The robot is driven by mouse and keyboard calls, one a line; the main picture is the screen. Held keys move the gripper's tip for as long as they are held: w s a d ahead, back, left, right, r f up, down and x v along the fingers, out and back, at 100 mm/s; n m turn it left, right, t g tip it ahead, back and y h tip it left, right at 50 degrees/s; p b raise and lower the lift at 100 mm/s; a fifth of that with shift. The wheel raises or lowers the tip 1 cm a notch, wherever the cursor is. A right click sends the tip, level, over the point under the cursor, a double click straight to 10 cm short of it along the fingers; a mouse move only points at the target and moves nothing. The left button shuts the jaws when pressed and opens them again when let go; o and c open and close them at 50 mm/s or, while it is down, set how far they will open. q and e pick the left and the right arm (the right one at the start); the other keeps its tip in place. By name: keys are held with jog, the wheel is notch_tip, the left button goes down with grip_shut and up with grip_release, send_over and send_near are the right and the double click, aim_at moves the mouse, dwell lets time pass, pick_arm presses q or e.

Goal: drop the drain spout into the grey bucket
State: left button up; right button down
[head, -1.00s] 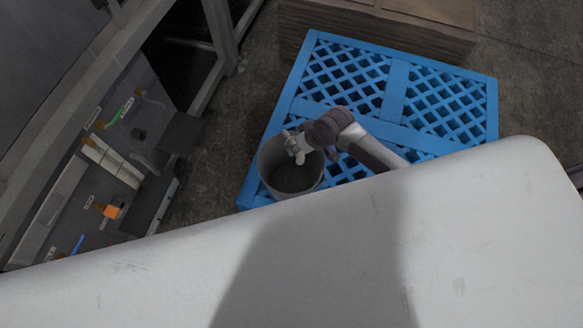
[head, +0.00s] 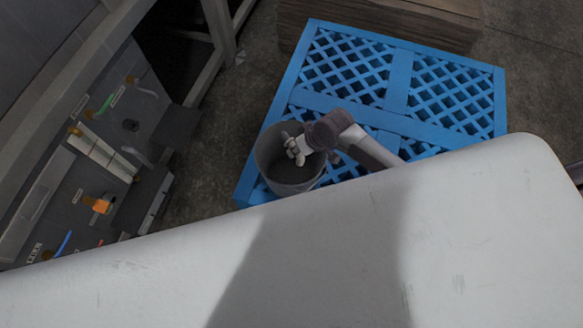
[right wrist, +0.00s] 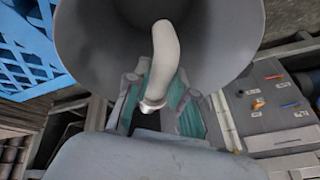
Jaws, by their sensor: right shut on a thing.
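The grey bucket (head: 287,179) stands on the near left corner of the blue pallet. My right gripper (head: 297,147) is over its mouth, near the rim. In the right wrist view the gripper (right wrist: 160,92) is shut on the drain spout (right wrist: 164,55), a pale curved tube with a ring at its near end. The spout points into the open bucket (right wrist: 225,45), whose dark inside shows behind it. In the head view the spout and the pale fingers are too small to tell apart. My left gripper is not in view.
The blue pallet (head: 400,80) lies on the floor with a wooden block (head: 380,22) behind it. A workbench with a dark panel and small coloured parts (head: 101,205) stands at the left, also seen in the right wrist view (right wrist: 275,105).

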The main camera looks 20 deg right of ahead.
jog(key=c, duration=0.9)
grip_release()
jog(key=shift+r, duration=0.1)
jog(key=v, duration=1.2)
